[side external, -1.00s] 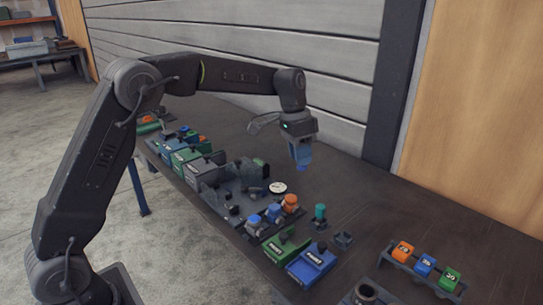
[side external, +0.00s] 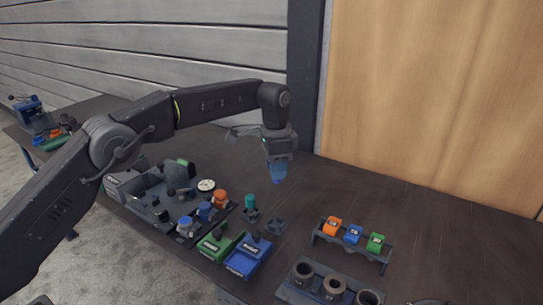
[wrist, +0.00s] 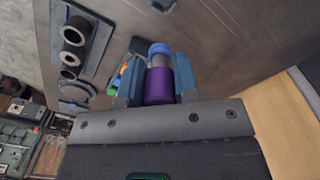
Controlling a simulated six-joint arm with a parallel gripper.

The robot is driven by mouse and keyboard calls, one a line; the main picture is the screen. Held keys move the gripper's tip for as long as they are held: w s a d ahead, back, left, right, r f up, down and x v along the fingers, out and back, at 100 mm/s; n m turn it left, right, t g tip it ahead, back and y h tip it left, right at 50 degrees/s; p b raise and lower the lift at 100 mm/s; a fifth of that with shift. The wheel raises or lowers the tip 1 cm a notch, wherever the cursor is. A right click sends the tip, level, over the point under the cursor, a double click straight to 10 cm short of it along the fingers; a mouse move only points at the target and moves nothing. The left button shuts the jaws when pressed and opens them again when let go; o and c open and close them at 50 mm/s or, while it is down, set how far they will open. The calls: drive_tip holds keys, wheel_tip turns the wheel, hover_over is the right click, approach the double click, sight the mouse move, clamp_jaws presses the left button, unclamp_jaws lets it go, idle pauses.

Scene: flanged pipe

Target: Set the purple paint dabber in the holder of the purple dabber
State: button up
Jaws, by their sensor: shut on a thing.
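My gripper (side external: 277,172) hangs above the table in the side view, with its blue jaws pointing down. In the wrist view the jaws are shut on the purple paint dabber (wrist: 160,85), which has a purple body, a grey band and a blue end. The dabber is hardly visible in the side view. A small dark empty holder (side external: 275,226) stands on the table below the gripper, clear of it. Beside it a teal dabber (side external: 250,202) stands upright in a similar holder. No label shows which holder is the purple one.
Orange and blue capped jars (side external: 205,211) stand left of the holders. Green and blue boxes (side external: 246,256) lie in front. A rack with orange, blue and green blocks (side external: 352,238) and a rack of pipe rings (side external: 332,288) are at right. The table behind is clear.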

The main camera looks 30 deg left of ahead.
hover_over(276, 227)
wheel_tip(276, 227, down, 11)
drive_tip(key=shift+r, duration=0.2)
drive_tip(key=shift+f, duration=0.15)
idle(0.9)
drive_tip(key=shift+f, duration=1.05)
drive_tip(key=shift+f, duration=1.1)
idle(0.4)
drive_tip(key=o, duration=1.4)
drive_tip(key=shift+r, duration=0.1)
